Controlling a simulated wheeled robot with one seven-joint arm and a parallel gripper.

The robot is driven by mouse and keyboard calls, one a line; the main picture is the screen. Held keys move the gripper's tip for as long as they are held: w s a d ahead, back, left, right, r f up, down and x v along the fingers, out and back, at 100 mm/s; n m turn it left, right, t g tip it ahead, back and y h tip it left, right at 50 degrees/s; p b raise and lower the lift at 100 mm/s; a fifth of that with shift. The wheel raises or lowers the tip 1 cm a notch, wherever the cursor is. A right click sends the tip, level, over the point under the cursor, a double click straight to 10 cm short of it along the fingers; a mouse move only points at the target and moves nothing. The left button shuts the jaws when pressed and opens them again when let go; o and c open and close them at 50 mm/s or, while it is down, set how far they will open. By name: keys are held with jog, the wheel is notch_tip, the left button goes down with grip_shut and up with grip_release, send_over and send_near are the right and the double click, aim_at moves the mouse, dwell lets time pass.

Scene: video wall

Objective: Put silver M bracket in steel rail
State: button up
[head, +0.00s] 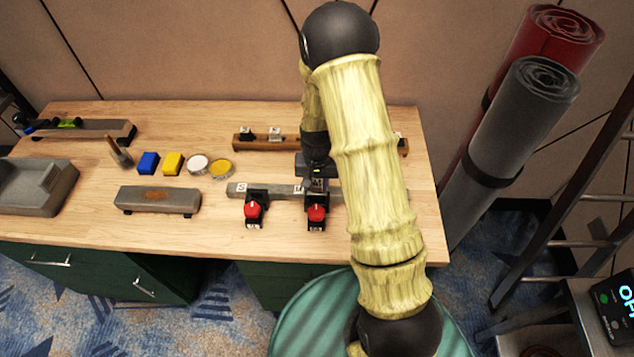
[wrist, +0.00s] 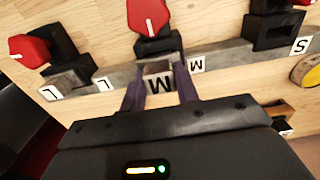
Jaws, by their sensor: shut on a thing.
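My gripper (wrist: 160,90) is shut on the silver M bracket (wrist: 158,68), whose white M label faces the wrist camera. The steel rail (wrist: 222,57) runs across the wrist view, with S, M and L labels. The held bracket is at the rail's edge, beside the rail's M label and in front of a black clamp with a red knob (wrist: 148,15). I cannot tell whether it is seated or just above. In the head view the steel rail (head: 283,189) lies near the table's front; my gripper (head: 317,170) is over it, and my arm hides its right part.
A wooden rail (head: 258,144) with small blocks stands behind the steel rail. Left of it are round tins (head: 220,168), yellow (head: 172,163) and blue (head: 148,163) blocks, a brush (head: 121,155) and a grey stone block (head: 158,200).

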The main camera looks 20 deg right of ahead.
jog(key=shift+f+b, duration=0.95)
jog(key=shift+f, duration=0.55)
dwell(0.4)
jog(key=o, duration=1.2)
jog(key=shift+o, duration=0.5)
jog(key=o, duration=0.4)
jog(key=shift+r, duration=0.15)
jog(key=shift+r+p, duration=2.65)
jog(key=shift+r, duration=0.75)
